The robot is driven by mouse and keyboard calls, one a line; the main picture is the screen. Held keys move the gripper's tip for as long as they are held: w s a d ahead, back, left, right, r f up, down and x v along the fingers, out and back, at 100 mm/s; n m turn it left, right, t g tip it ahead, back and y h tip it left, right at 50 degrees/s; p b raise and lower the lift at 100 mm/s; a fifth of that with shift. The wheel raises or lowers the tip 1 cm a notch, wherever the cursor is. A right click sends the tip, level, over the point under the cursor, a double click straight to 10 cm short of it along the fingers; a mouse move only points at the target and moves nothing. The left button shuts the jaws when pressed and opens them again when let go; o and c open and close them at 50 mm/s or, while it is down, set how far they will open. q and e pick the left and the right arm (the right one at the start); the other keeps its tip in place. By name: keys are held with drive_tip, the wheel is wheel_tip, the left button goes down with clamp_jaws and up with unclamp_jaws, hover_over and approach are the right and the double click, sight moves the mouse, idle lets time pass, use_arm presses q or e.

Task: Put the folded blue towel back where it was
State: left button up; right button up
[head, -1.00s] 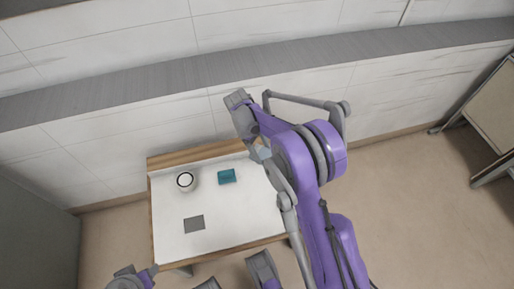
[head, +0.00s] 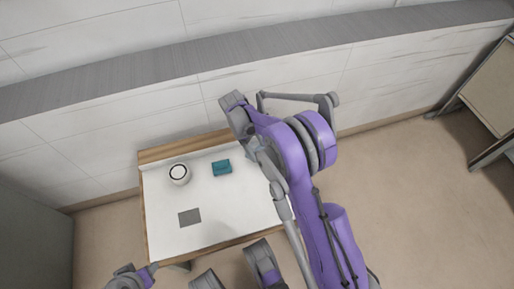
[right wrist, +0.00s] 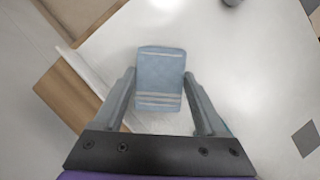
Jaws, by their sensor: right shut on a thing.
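The folded blue towel (right wrist: 160,78) is pale blue with white stripes across its near end. In the right wrist view it sits between the two fingers of my right gripper (right wrist: 158,74), which is shut on it. The towel is over the white table top (right wrist: 120,40); I cannot tell its height above it. In the head view my right arm reaches over the table's right part and largely hides the gripper and towel. A grey square patch (head: 189,217) lies flat on the table. My left gripper does not show clearly in either view.
A teal folded-looking item (head: 222,168) lies near the table's back edge. A white round container (head: 180,174) stands to its left. A wooden strip (head: 185,146) runs along the back, by the tiled wall. The table's front middle is clear.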

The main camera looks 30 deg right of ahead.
drive_tip(key=shift+f+b, duration=0.5)
drive_tip(key=shift+f, duration=0.2)
drive_tip(key=o, duration=1.4)
drive_tip(key=p+v, duration=0.2)
drive_tip(key=v, duration=0.9)
drive_tip(key=shift+p, duration=0.35)
drive_tip(key=shift+s, duration=0.1)
